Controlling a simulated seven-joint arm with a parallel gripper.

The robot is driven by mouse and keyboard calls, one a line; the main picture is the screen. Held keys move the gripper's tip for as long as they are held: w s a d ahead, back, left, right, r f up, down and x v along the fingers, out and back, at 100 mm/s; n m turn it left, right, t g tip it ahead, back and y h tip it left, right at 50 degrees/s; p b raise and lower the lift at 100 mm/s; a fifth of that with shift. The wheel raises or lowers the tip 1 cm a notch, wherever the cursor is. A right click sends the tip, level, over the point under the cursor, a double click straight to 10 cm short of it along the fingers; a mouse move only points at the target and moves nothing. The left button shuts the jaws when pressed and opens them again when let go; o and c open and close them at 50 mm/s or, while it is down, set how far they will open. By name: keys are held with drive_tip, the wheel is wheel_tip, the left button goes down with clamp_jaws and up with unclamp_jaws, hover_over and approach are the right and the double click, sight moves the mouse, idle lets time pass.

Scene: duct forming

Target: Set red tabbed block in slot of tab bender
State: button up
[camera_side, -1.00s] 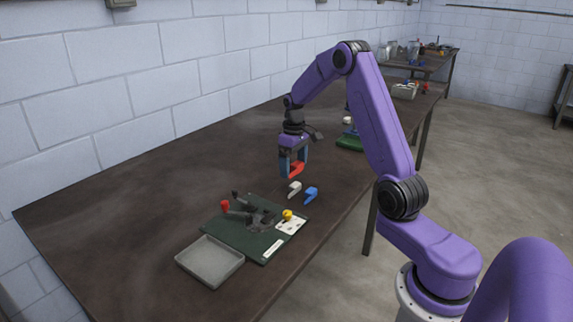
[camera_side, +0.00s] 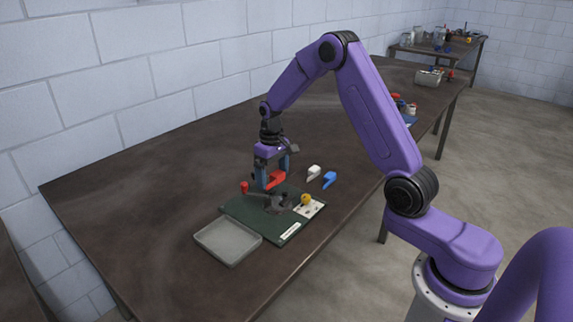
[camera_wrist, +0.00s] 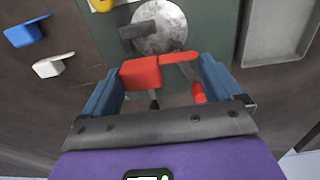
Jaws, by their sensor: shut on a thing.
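My gripper (camera_side: 270,184) is shut on the red tabbed block (camera_side: 277,179) and holds it over the tab bender (camera_side: 280,203) on its green board (camera_side: 240,205). In the wrist view, the red block (camera_wrist: 140,73) sits between the blue fingers of my gripper (camera_wrist: 160,80), its narrow tab pointing right. Behind it in that view are the bender's round grey disc (camera_wrist: 160,28) and a dark bar (camera_wrist: 138,36). A red handle end (camera_wrist: 199,93) shows near the right finger. The slot is not clearly seen, and I cannot tell whether the block touches the bender.
A white tabbed block (camera_side: 314,172) and a blue one (camera_side: 330,178) lie on the table beyond the board. An empty grey tray (camera_side: 228,241) lies at the board's near-left edge. Bare table extends left.

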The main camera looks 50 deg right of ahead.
drive_tip(key=shift+f, duration=3.3)
drive_tip(key=o, duration=0.7)
